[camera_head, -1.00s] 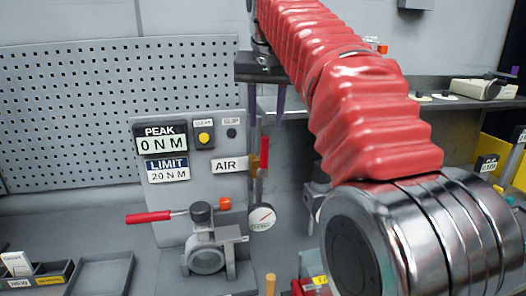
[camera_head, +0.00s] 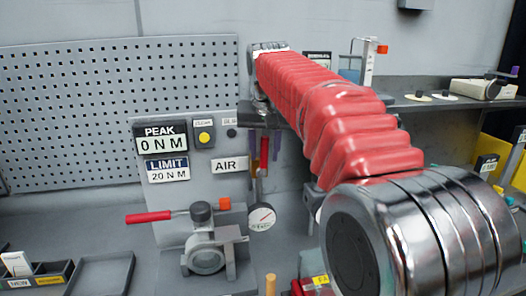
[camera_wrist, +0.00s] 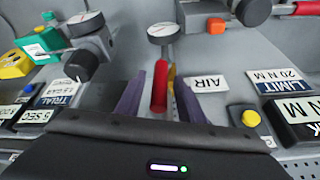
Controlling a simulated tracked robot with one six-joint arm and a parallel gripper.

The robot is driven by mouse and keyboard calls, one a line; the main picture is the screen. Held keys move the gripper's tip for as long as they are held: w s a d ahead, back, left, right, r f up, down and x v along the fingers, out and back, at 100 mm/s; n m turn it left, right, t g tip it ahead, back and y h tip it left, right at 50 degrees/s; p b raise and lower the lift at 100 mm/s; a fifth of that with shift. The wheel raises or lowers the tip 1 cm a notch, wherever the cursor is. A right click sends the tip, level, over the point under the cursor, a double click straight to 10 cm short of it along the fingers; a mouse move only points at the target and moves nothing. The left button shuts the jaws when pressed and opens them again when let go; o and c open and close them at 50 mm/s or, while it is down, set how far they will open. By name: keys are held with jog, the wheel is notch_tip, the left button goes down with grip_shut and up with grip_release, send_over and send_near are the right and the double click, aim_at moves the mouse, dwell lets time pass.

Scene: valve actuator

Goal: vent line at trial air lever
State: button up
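The lever by the AIR label has an upright red handle (camera_head: 264,152), just right of the white AIR plate (camera_head: 229,166). A round gauge (camera_head: 261,217) sits below it. In the wrist view the red handle (camera_wrist: 160,88) stands between the two purple fingers of my gripper (camera_wrist: 161,81), with a gap showing on each side. My gripper (camera_head: 265,150) is open and points down in the head view. The handle's lower end and a yellowish piece behind it are partly hidden.
The panel shows PEAK 0 N M (camera_head: 161,140) and a yellow button (camera_head: 204,137). In the wrist view a black knob (camera_wrist: 80,65) and green block (camera_wrist: 40,43) stand left of the fingers.

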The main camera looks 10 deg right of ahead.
jog(key=shift+c, duration=0.7)
grip_shut()
jog(key=shift+a, duration=0.2)
jog(key=shift+d, duration=0.1)
